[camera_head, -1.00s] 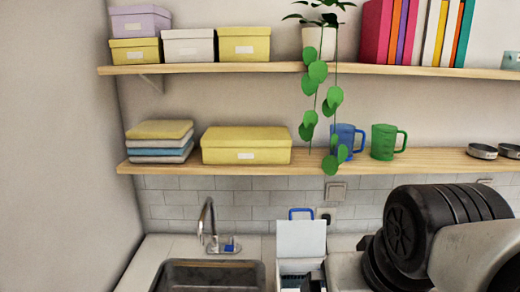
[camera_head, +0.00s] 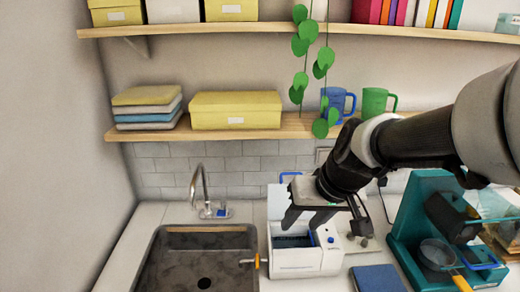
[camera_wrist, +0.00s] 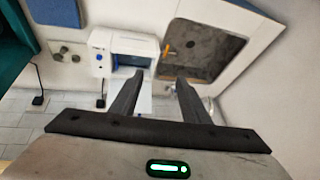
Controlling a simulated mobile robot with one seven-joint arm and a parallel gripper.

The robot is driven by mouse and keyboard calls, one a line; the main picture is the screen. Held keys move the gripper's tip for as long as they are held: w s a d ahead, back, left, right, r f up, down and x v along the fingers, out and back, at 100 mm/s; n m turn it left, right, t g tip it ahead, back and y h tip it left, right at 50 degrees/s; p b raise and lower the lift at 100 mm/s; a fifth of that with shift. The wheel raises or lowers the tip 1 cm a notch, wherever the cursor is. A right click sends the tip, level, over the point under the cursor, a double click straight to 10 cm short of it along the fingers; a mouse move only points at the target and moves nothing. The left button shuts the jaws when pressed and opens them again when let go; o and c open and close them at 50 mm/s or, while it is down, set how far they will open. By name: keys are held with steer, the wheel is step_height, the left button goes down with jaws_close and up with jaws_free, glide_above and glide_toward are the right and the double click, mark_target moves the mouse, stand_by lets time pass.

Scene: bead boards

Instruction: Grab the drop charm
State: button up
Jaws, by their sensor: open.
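I cannot make out a drop charm in either view. My gripper (camera_head: 305,221) is open, with its two fingers apart and pointing down above the white box (camera_head: 305,264) on the counter. Nothing shows between the fingers. The box has a dark blue inside and a raised lid, and my gripper hides part of it. In the wrist view my gripper (camera_wrist: 160,74) has its fingers spread in front of the counter, with the white box (camera_wrist: 103,62) and the sink (camera_wrist: 212,50) beyond.
The sink (camera_head: 160,268) with its tap (camera_head: 200,190) is left of the box. An orange-ended item (camera_head: 257,262) sits between them. A teal machine (camera_head: 405,225) stands at the right, with a dark blue flat item (camera_head: 378,278) near it. A shelf (camera_head: 292,126) runs above.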

steer(key=w+f, duration=0.5)
steer(key=f, duration=0.2)
steer(key=w+d+f+h+b, duration=0.1)
steer(key=w+f, duration=0.4)
steer(key=f, duration=0.3)
steer(key=w+d+f+h+b, duration=0.1)
steer(key=w+f, duration=0.4)
steer(key=f, duration=0.2)
steer(key=shift+f+n, duration=0.3)
steer(key=shift+b+x, duration=0.4)
steer(key=shift+x, duration=2.7)
steer(key=shift+d, duration=0.15)
jaws_close()
